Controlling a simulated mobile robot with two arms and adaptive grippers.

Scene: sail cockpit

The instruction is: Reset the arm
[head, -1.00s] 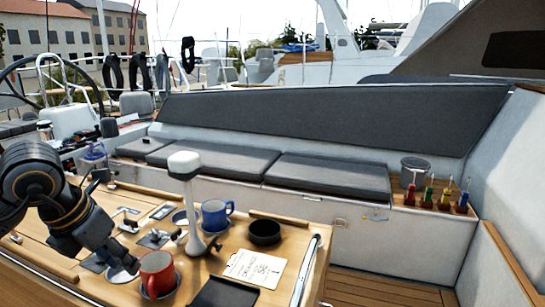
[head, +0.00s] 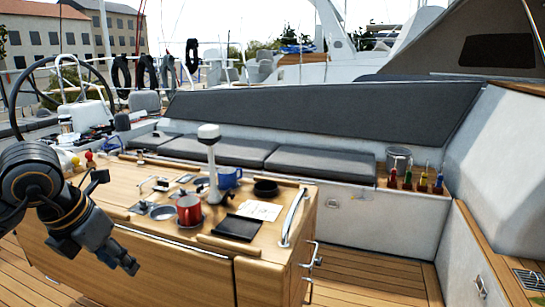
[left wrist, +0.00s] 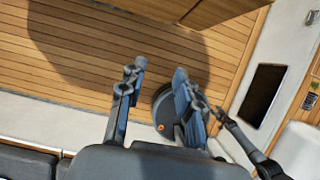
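My left arm comes in from the left in the head view, and its gripper (head: 122,262) hangs in front of the near side of the wooden cockpit table (head: 222,247). In the left wrist view the two fingers of this gripper (left wrist: 155,95) stand apart with nothing between them. Below them are the teak floor (left wrist: 110,50) and a dark round part that I cannot name for sure.
A grey-cushioned bench (head: 318,162) runs behind. Floor at the right is clear.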

